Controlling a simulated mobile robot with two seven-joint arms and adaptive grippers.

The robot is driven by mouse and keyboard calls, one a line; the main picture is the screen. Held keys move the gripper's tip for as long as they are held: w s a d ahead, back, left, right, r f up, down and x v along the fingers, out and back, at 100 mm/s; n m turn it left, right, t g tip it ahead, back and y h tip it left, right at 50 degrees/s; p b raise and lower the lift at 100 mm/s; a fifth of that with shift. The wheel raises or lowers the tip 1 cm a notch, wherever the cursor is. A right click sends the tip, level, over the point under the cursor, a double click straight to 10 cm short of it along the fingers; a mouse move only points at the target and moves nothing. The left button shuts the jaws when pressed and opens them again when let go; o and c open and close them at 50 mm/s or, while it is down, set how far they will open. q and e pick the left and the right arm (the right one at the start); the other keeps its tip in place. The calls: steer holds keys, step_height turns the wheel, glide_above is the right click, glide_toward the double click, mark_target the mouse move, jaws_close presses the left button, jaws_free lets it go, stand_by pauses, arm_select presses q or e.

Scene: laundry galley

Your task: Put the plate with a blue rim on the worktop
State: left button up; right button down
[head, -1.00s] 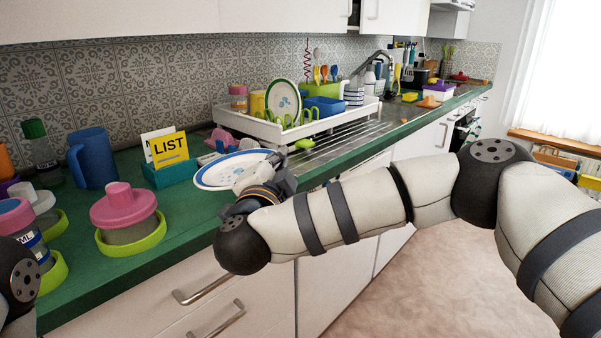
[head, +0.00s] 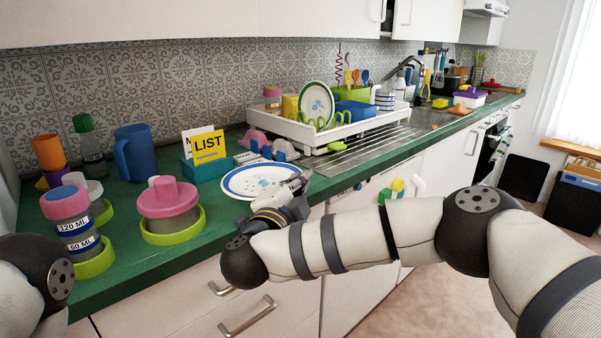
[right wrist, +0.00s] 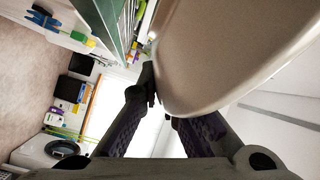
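The plate with a blue rim (head: 245,183) is white with blue marks in its middle. It lies about level over the green worktop (head: 190,248), near the front edge. I cannot tell whether its underside touches the worktop. My right gripper (head: 299,185) is at the plate's right edge. In the right wrist view the plate's plain pale side (right wrist: 225,50) fills the upper right, and its edge runs between the fingers of the right gripper (right wrist: 163,105), which are shut on it.
A teal holder with a yellow LIST card (head: 208,147) stands just behind the plate. A pink-lidded jar (head: 168,197) and a blue jug (head: 134,153) are to the left. A white dish rack (head: 318,133) holding another plate (head: 316,100) stands behind right, beside the ribbed drainer.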

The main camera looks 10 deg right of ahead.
arm_select(q)
steer(key=shift+s+f+b, duration=0.45)
steer(key=shift+s+f, duration=0.2)
steer(key=shift+s, duration=0.05)
arm_select(e)
steer(key=shift+f, duration=2.35)
steer(key=shift+f, duration=0.2)
steer(key=c, duration=1.7)
jaws_free()
arm_select(q)
steer(key=shift+w+r+t+p, duration=0.3)
steer(key=shift+w+r+p, duration=0.6)
steer(key=shift+w+r, duration=0.3)
arm_select(e)
steer(key=shift+v, duration=3.8)
